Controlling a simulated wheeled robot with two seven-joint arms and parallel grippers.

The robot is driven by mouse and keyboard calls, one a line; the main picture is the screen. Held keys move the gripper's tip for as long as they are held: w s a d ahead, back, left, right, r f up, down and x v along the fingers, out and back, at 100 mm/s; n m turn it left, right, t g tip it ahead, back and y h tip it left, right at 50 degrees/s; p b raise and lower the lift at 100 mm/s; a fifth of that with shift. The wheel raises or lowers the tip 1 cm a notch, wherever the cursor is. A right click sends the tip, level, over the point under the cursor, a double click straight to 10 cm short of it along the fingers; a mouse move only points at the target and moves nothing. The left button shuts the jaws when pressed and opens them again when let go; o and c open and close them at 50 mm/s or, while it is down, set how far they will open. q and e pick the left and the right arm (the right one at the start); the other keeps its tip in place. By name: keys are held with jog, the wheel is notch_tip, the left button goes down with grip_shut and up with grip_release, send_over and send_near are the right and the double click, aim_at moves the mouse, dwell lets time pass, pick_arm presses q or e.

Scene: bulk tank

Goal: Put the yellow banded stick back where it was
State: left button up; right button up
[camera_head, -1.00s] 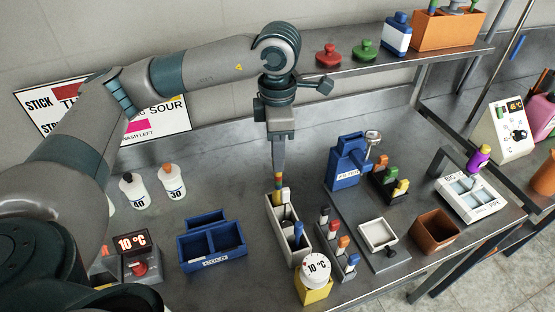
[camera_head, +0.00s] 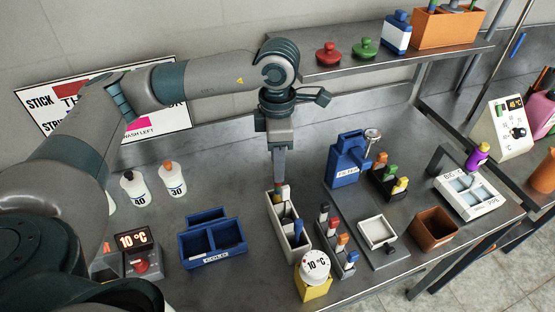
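My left gripper (camera_head: 279,181) points straight down over the back end of a white divided holder (camera_head: 275,207). Its fingers show edge-on and look shut on the yellow banded stick. Only a small part of that stick (camera_head: 281,190) shows just under the fingertips, and its lower part is hidden inside the holder's back compartment. I cannot tell whether it touches the bottom. A blue stick (camera_head: 298,228) stands in the front part of the same holder. My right gripper is not in view.
A blue divided bin (camera_head: 211,243) is to the left, with clear table between. A shelf (camera_head: 400,62) runs behind.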

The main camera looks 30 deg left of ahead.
pick_arm(q)
jog(key=shift+r, duration=0.1)
jog(key=shift+r, duration=0.2)
notch_tip(320, 180, up, 12)
jog(key=b, duration=0.3)
jog(key=shift+b, duration=0.35)
jog(key=shift+f, duration=0.2)
